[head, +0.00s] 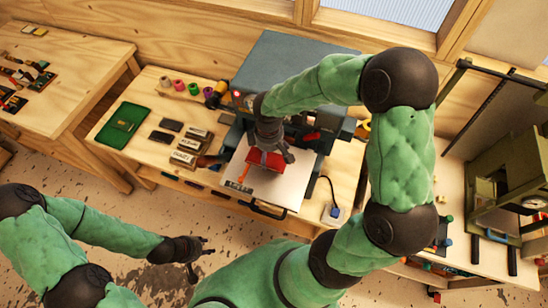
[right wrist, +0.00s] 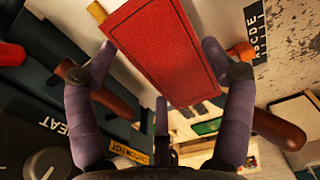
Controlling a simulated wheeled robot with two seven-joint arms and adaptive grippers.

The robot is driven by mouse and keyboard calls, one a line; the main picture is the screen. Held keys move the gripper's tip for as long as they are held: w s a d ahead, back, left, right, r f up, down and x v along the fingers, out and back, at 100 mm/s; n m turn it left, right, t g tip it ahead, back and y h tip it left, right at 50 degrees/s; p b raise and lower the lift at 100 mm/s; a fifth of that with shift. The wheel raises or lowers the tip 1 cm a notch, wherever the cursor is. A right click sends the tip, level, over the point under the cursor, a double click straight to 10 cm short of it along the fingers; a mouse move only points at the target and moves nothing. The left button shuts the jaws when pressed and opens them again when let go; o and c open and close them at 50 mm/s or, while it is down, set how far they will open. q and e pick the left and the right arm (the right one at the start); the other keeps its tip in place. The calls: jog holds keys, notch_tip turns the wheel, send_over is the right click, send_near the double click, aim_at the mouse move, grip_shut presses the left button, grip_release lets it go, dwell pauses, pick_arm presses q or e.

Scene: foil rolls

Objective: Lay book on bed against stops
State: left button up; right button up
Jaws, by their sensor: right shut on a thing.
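The red book (head: 263,172) is between the fingers of my right gripper (head: 270,148), over the pale bed (head: 290,186) of the grey press. In the right wrist view the book (right wrist: 165,50) is a tilted red block between the purple fingers of the gripper (right wrist: 160,62). I cannot tell whether the book touches the bed. A tan piece (right wrist: 97,11) and an orange piece (right wrist: 240,50) sit near its edges; I cannot tell whether these are the stops. My left gripper (head: 197,258) is open and empty, well away over the floor.
The press (head: 290,65) stands behind the bed. Left of it on the bench are several dark and labelled blocks (head: 186,147), a green tray (head: 122,124) and thread spools (head: 179,86). An olive machine (head: 500,175) stands at the right.

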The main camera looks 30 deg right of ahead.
aim_at(274, 160)
jog(key=shift+d+f, duration=0.6)
jog(key=shift+f, duration=0.15)
jog(key=f, duration=0.3)
jog(key=shift+d, duration=0.25)
jog(key=shift+f, duration=0.3)
jog(key=shift+f, duration=0.1)
jog(key=o, duration=1.1)
jog(key=shift+c, duration=0.2)
